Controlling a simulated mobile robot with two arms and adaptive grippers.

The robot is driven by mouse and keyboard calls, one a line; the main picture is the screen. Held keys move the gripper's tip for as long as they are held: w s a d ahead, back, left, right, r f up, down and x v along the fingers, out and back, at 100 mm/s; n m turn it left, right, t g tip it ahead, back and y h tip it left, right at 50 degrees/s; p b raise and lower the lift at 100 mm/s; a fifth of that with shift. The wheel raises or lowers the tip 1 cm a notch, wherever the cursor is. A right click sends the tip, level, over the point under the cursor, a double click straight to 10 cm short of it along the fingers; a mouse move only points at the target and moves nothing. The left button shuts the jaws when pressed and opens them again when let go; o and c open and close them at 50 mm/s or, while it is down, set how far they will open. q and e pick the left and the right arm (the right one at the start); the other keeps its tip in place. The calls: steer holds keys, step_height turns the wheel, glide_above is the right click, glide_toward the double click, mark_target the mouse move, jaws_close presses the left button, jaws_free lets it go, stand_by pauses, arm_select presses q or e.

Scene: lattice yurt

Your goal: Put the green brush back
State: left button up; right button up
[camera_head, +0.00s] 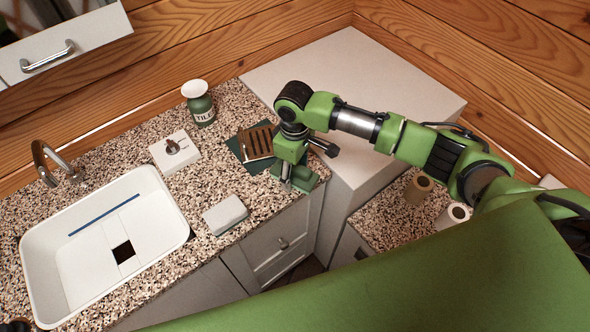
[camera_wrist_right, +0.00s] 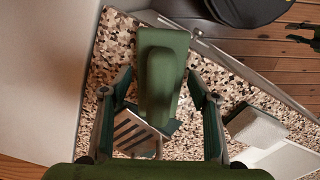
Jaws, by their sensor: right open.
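The green brush (camera_wrist_right: 162,50) is a long green block with a raised rounded grip, and it appears to rest on the speckled counter. In the head view its green body (camera_head: 309,184) shows just under my right gripper, partly covered by it. My right gripper (camera_head: 298,168) is open and points down over the brush. In the wrist view its fingers (camera_wrist_right: 158,85) stand on either side of the brush, with gaps on both sides. My left gripper is not in view.
A slatted wooden rack (camera_head: 256,143) on a dark green mat lies left of the gripper. A grey sponge-like block (camera_head: 225,214), a white box (camera_head: 174,153), a labelled green jar (camera_head: 199,104) and a white sink (camera_head: 165,197) are farther left. Two rolls (camera_head: 419,189) stand at right.

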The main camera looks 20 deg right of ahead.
step_height(320, 180, up, 12)
steer(key=shift+r+b, duration=0.15)
steer(key=shift+b, duration=0.7)
